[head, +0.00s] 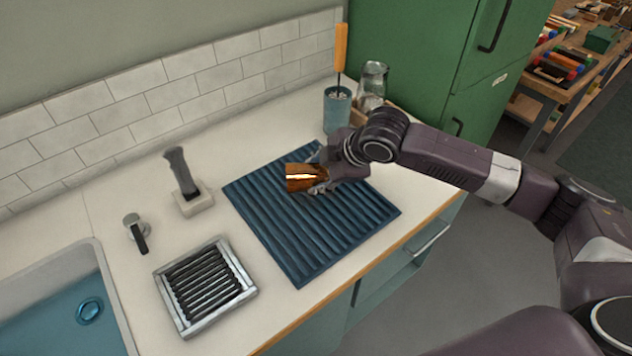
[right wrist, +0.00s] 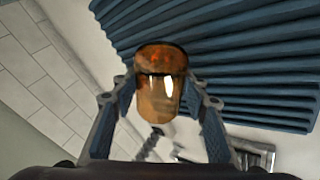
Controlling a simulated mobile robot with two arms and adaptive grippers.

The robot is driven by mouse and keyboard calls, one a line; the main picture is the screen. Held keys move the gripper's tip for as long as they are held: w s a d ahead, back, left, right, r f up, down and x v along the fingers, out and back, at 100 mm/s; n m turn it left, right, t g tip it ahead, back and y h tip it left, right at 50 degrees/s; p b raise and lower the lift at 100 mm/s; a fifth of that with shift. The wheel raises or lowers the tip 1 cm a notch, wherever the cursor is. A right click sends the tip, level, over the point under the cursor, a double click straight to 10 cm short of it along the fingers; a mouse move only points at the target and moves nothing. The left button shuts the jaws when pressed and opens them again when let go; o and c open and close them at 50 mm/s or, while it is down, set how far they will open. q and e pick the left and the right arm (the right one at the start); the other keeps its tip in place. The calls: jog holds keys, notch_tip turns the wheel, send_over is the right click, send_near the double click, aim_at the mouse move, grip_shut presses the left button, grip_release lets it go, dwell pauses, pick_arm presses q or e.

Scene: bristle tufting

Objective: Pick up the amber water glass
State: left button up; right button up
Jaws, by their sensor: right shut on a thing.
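The amber water glass (head: 302,177) is tilted onto its side over the blue ribbed drying mat (head: 277,233) in the head view. My right gripper (head: 322,180) is at its right end and shut on it. In the right wrist view the glass (right wrist: 160,84) sits between the two fingers of the gripper (right wrist: 160,105). Whether the glass touches the mat is hard to tell. My left gripper is not in view.
A blue cup (head: 337,110) with a wooden-handled tool and a clear glass jug (head: 372,84) stand behind my right gripper. A brush in a white holder (head: 194,201), a ribbed tray (head: 205,285) and a sink (head: 60,310) lie to the left.

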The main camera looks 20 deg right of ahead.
notch_tip(320, 180, up, 15)
jog(key=w+d+n+g+h+p, duration=0.1)
jog(key=w+d+n+h+p, duration=0.1)
jog(key=w+n+p, duration=0.3)
jog(key=n+t+y+p, duration=0.2)
jog(key=n+t+p, duration=0.5)
jog(key=n+p, duration=0.7)
send_over(315, 171)
jog(key=b, duration=0.4)
notch_tip(315, 171, down, 7)
jog(key=n, duration=0.3)
jog(key=shift+s+a+f+n+y+p, duration=0.25)
jog(key=shift+s+a+n+y+p, duration=0.2)
jog(key=shift+s+n+y, duration=0.15)
notch_tip(315, 171, down, 8)
jog(key=b, duration=0.8)
jog(key=shift+b, duration=0.3)
jog(key=shift+f+b, duration=0.3)
jog(key=shift+f, duration=0.2)
